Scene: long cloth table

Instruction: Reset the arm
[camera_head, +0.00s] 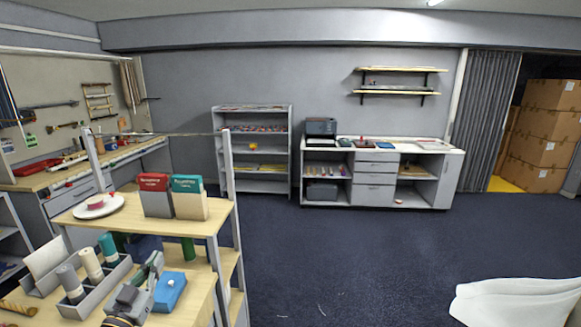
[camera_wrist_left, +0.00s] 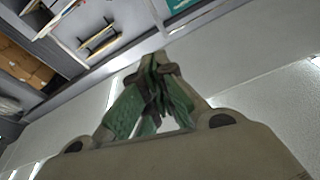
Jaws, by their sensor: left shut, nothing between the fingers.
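My left gripper (camera_head: 150,268) is low at the left in the head view, over the front of the wooden table. It has green finger pads, and its grey body is near a blue box-like object (camera_head: 170,290). In the left wrist view, the left gripper (camera_wrist_left: 158,64) has its green-padded fingers drawn together at the tips, with nothing between them. The background there is tilted, with grey surfaces and shelves. My right gripper is not in view.
A grey rack (camera_head: 92,290) with rolls stands beside the left gripper. The raised wooden shelf (camera_head: 160,222) holds a red box (camera_head: 154,195), a teal box (camera_head: 188,197) and a white plate (camera_head: 98,211). Dark floor (camera_head: 340,255) is open to the right.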

